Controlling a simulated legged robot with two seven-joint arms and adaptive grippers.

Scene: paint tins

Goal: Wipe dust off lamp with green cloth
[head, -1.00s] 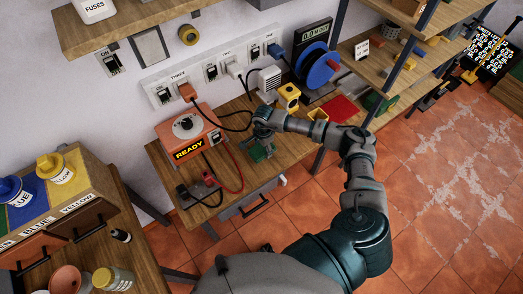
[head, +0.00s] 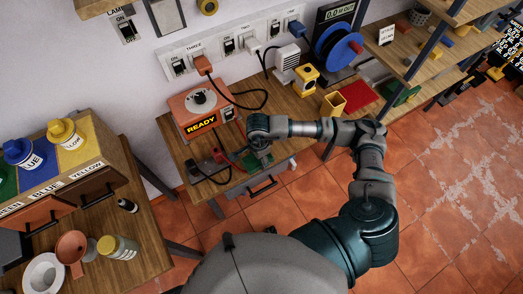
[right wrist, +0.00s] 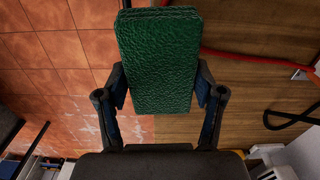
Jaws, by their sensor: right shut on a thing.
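My right gripper (head: 258,160) is low over the front part of the wooden workbench (head: 232,182), right of the orange box marked READY. It is shut on a green cloth (right wrist: 157,62), a folded, textured pad that fills the middle of the right wrist view between the two fingers. In the head view the cloth is mostly hidden by the gripper. I cannot make out a lamp in either view; a wall switch (head: 127,30) at top left has a partly cut label, seemingly LAMP. My left gripper is not in view.
The orange box (head: 198,112) has red and black leads beside my gripper. Paint tins (head: 67,134) are at left. Red tile floor lies in front.

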